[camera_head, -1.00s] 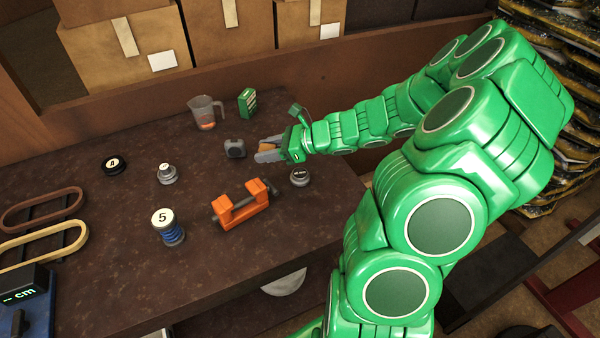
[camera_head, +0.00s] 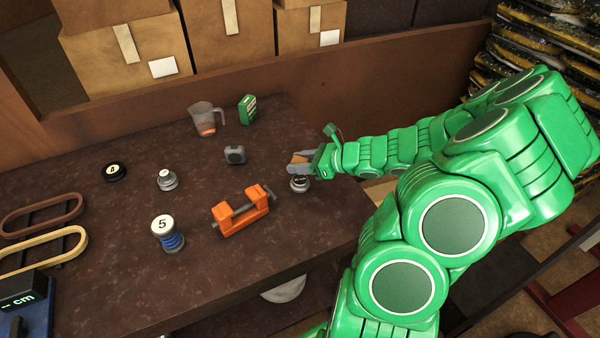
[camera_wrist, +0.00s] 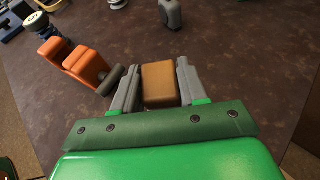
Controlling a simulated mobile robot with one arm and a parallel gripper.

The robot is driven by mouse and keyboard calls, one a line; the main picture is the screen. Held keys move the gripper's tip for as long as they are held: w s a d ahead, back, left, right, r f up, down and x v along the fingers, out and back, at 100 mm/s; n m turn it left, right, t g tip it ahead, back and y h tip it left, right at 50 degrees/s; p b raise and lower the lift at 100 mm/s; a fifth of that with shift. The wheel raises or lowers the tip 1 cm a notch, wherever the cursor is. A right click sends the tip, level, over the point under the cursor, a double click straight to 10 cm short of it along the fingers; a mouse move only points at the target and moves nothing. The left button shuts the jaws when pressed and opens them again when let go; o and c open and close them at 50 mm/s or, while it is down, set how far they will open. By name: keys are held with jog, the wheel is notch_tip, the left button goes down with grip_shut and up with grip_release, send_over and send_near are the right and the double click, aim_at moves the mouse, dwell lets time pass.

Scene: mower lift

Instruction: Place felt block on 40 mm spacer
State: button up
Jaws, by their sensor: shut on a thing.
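A tan block, which looks like the felt block (camera_wrist: 159,84), sits between the grey fingers of my gripper (camera_wrist: 155,82). In the head view my gripper (camera_head: 297,163) is shut on the block (camera_head: 300,159) near the right side of the table. A short round grey piece with a dark-lettered top (camera_head: 300,184) stands just below the gripper in the picture, partly covered by it. Its lettering is too small to read, so I cannot tell whether it is the 40 mm spacer. The wrist view does not show this piece; the block and gripper may hide it.
An orange clamp-like frame (camera_head: 238,213) stands left of the gripper, with a grey block (camera_head: 235,154) behind. A piece marked 5 (camera_head: 164,222), a grey weight-like piece (camera_head: 167,180) and a black disc marked 4 (camera_head: 115,171) are further left. A jug (camera_head: 206,119) and green box (camera_head: 246,110) stand at the back.

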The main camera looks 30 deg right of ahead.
aim_at(300, 179)
jog(key=shift+f, duration=2)
jog(key=shift+f, duration=0.1)
jog(key=o, duration=1.1)
jog(key=shift+c, duration=0.2)
